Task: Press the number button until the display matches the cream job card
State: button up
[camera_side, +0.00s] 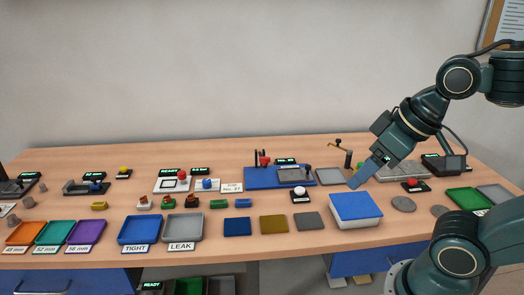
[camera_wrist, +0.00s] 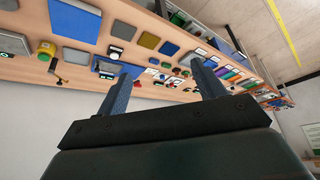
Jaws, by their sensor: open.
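A cream job card (camera_side: 231,188) stands left of the blue fixture; it seems to read "Job No. 37". A small dark display (camera_side: 286,161) with green text stands behind the fixture; its number is too small to read surely. A white button (camera_side: 300,194) on a black base sits in front of the fixture, and it also shows in the wrist view (camera_wrist: 115,53). I cannot tell surely which button is the number button. My gripper (camera_side: 358,181) is above the table, right of the white button and behind the blue-topped box. In the wrist view its two fingers (camera_wrist: 160,80) are apart and empty.
The blue fixture (camera_side: 255,178) has a black and red clamp. The blue-topped box (camera_side: 356,207) stands at front right. A brass-coloured lever (camera_side: 340,147) rises behind my gripper. A red button (camera_side: 412,184) lies to the right. Coloured trays, including the TIGHT tray (camera_side: 140,230), line the front left.

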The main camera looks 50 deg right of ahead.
grip_shut()
dwell(1.4)
